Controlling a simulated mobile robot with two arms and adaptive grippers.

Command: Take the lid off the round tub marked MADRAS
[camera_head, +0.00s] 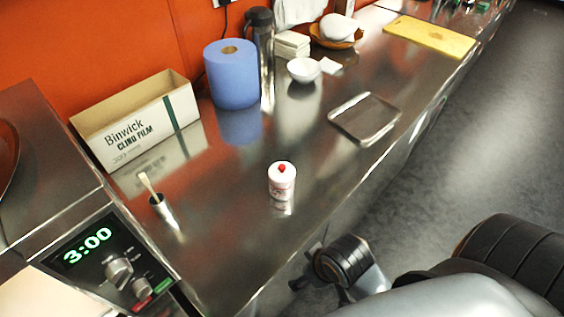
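A small round white tub (282,188) stands upright on the steel counter, near its front edge in the middle of the view. A white lid with a red knob (282,169) is on top of it. The tub has reddish print, too small to read, so I cannot confirm the word MADRAS. My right gripper (306,270) is low in the view, by the counter's front edge, apart from the tub and nearer to me. Its fingers are dark and partly hidden, and I cannot tell whether they are open or shut. My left gripper is not in view.
A cling film box (140,128), a blue paper roll (232,78) and a dark flask (266,60) stand along the wall. The steel around the tub is clear.

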